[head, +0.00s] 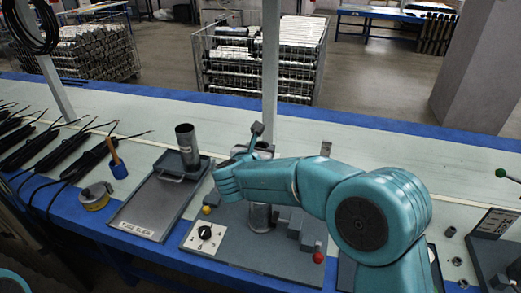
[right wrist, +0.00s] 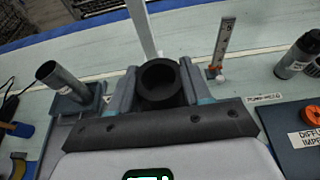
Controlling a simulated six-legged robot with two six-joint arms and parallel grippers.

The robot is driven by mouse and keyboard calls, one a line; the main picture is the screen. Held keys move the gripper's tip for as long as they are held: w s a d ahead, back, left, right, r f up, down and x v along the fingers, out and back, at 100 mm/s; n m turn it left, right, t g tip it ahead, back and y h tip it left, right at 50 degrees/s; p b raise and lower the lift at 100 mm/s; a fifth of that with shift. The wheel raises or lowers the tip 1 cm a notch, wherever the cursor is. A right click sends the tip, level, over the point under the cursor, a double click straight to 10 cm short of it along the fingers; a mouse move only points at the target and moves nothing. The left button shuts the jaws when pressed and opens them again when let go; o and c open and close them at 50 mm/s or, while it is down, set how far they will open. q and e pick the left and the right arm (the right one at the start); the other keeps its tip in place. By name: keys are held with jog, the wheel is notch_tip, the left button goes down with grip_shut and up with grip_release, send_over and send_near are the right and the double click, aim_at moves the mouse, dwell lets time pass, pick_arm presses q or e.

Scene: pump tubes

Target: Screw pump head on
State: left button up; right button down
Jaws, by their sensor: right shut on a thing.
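My right gripper (head: 256,150) is in the middle of the head view, at the end of the teal arm, over the grey fixture (head: 250,255). In the right wrist view its two fingers are shut on a dark, hollow round part, apparently the pump head (right wrist: 161,82). A metal cylinder (head: 262,217) stands upright on the fixture, below my forearm. The forearm hides its upper part, so I cannot tell whether the held part touches it. My left gripper is not in view.
A grey tray (head: 140,213) to the left bears an upright metal tube (head: 187,147). A yellow tape roll (head: 96,196) and black cables lie further left. A red knob (head: 318,257) is on the fixture's right.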

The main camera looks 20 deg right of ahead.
jog(key=shift+c, duration=2.1)
grip_release()
jog(key=shift+f, duration=0.1)
jog(key=b+v, duration=0.1)
jog(key=v, duration=1.5)
jog(key=shift+s, duration=0.15)
